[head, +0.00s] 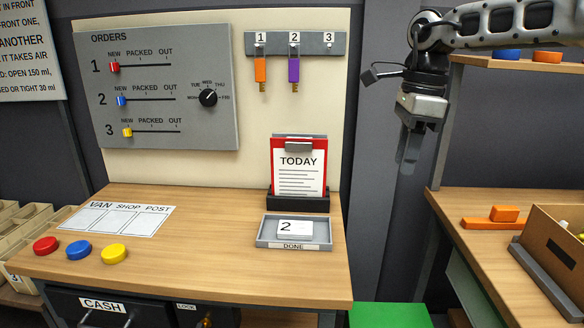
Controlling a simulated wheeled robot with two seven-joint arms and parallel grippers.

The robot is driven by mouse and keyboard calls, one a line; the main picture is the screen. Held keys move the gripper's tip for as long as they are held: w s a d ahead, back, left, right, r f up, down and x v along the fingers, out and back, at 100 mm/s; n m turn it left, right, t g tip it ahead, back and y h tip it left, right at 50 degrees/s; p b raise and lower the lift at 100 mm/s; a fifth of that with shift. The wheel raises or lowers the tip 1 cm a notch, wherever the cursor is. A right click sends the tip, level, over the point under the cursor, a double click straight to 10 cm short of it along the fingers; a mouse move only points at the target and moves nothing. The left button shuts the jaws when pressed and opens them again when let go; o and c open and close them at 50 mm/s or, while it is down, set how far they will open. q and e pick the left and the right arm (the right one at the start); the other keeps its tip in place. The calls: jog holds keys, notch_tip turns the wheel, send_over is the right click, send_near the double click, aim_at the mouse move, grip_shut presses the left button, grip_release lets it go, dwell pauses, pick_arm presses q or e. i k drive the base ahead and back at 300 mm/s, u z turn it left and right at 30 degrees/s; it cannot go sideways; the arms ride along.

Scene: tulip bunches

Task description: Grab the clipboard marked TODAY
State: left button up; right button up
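The clipboard marked TODAY (298,177) is red with a white sheet and a grey clip at its top. It stands upright in a dark holder (298,202) at the right back of the wooden desk (200,265). My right gripper (407,160) hangs in the air to the right of the clipboard, apart from it, with its fingers pointing down. Its fingers overlap in this view, so I cannot tell whether it is open or shut. My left gripper is not in view.
A grey DONE tray (267,238) with a card marked 2 (294,230) lies in front of the holder. Keys hang from a hook rail (318,48) above. A second bench (473,205) with a wooden box (558,240) stands at right. Three coloured discs (79,250) lie at the desk's left.

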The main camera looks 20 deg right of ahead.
aim_at(298, 165)
jog(key=i, duration=1.25)
